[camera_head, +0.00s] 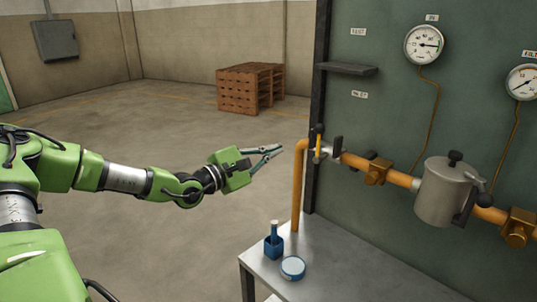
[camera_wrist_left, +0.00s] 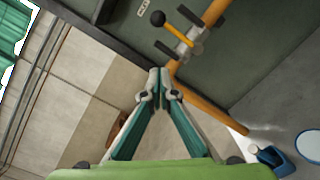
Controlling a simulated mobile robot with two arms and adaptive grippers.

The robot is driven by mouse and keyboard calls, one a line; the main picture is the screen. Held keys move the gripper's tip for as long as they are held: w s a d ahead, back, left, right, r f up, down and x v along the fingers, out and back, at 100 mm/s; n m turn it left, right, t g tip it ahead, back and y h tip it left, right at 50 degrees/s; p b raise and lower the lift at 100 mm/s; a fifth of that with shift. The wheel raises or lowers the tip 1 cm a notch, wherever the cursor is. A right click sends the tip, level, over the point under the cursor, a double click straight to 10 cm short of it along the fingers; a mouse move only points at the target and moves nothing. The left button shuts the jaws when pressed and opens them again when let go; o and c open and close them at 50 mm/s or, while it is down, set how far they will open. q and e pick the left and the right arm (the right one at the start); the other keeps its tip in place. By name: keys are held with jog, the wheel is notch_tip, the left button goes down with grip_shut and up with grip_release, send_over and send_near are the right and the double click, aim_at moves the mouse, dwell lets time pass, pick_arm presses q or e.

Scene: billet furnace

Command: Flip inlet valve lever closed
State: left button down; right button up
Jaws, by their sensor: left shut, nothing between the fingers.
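The inlet valve (camera_head: 325,152) sits where the upright orange pipe bends into the line on the green panel. Its lever (camera_head: 318,131) has a black knob and stands roughly upright in the head view; a yellow part shows below it. In the left wrist view the black-knobbed lever (camera_wrist_left: 170,27) and metal valve body (camera_wrist_left: 183,46) are beyond the fingertips, near the top. My left gripper (camera_head: 274,153) is left of the valve, apart from it. In the left wrist view its fingertips (camera_wrist_left: 160,74) meet, with nothing between them. My right gripper is in neither view.
A grey pot-shaped filter (camera_head: 443,193) and gauges (camera_head: 424,44) are farther right. A shelf (camera_head: 347,68) juts out above the valve.

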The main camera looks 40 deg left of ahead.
pick_arm(q)
jog(key=shift+s+a, duration=0.2)
jog(key=shift+s, duration=0.55)
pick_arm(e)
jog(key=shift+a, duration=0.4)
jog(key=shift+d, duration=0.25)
